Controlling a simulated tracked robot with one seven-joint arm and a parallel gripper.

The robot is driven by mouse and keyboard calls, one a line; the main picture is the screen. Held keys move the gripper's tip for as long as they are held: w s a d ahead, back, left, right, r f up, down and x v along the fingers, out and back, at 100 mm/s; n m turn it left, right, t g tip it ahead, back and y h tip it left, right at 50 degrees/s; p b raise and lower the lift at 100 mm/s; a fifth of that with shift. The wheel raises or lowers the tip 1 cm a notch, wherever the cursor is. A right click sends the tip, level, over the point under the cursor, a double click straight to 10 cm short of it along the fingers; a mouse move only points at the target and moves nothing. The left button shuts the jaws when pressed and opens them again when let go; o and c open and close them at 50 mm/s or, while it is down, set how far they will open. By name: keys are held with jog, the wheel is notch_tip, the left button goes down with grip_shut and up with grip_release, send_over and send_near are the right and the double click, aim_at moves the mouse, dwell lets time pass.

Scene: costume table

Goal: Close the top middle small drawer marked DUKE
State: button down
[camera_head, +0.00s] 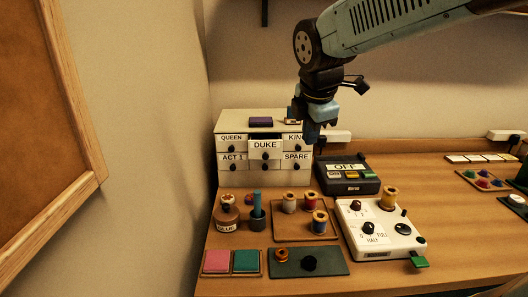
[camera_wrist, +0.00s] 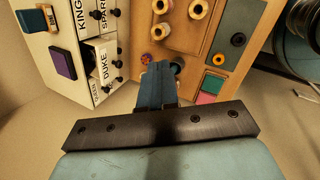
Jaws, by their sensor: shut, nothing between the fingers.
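The DUKE drawer (camera_head: 265,146) is the top middle small drawer of a white cabinet (camera_head: 240,124) at the back left of the table. It stands out from the cabinet front, with a dark gap above it. In the wrist view the DUKE drawer (camera_wrist: 104,62) also juts out past its neighbours. My gripper (camera_head: 314,134) is to the right of the cabinet and in front of the wall, apart from the drawer. In the wrist view my gripper (camera_wrist: 158,75) has its fingers together, with nothing between them.
A purple block (camera_head: 261,121) and a small item (camera_head: 292,120) lie on the cabinet top. A dark device marked OFF (camera_head: 347,176) stands right of the cabinet. A glue pot (camera_head: 227,217), spools on a tray (camera_head: 300,235) and a white control box (camera_head: 380,229) stand in front.

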aim_at(265, 157)
jog(key=w+a+f+n, duration=0.2)
jog(key=w+a+n, duration=0.4)
jog(key=a+n, duration=0.45)
jog(key=w+d+f+n, duration=0.1)
jog(key=w+f+n, duration=0.2)
jog(key=w+f, duration=0.5)
jog(key=shift+d+f+g, duration=0.2)
jog(key=shift+f+g, duration=0.1)
jog(key=shift+f, duration=0.35)
